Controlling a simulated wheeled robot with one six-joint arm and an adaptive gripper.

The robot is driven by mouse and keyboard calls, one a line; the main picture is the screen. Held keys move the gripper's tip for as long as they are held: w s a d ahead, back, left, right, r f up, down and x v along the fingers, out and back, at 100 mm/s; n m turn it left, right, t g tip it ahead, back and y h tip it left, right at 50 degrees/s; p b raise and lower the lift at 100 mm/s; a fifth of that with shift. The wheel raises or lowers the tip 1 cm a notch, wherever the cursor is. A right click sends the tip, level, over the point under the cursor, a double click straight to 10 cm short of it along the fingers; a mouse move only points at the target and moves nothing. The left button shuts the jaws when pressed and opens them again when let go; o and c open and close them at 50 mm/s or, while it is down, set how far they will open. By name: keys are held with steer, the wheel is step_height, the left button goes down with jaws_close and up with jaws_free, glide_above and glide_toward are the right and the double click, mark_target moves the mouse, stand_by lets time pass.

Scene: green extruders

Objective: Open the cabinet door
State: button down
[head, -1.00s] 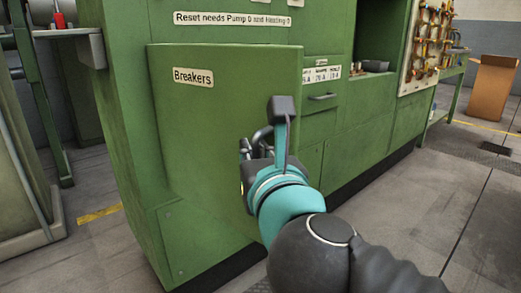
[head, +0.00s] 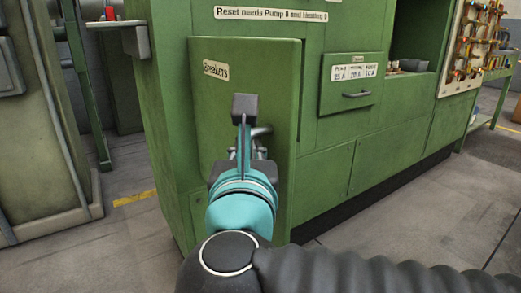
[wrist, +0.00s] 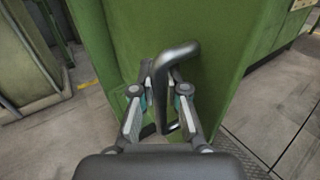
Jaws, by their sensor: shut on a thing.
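The green cabinet door (head: 215,115), labelled "Breakers", stands ajar in the head view, angled out from the cabinet with its right edge toward me. Its dark bar handle (head: 263,131) is partly hidden behind my gripper (head: 250,155). In the wrist view the handle (wrist: 178,55) runs between the two fingers of my gripper (wrist: 161,88), which are shut on it. The inside of the cabinet behind the door is hidden from me.
To the right is a green drawer (head: 350,84) with a small handle. Grey floor (head: 400,220) is clear at right.

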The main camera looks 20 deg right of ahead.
steer(key=shift+s+a+f+h, duration=0.2)
steer(key=shift+a+h, duration=0.1)
steer(key=shift+a, duration=0.2)
steer(key=c, duration=1.2)
jaws_free()
steer(key=shift+s+r, duration=0.15)
steer(key=shift+r, duration=0.05)
steer(key=shift+a, duration=0.1)
steer(key=shift+v, duration=3.7)
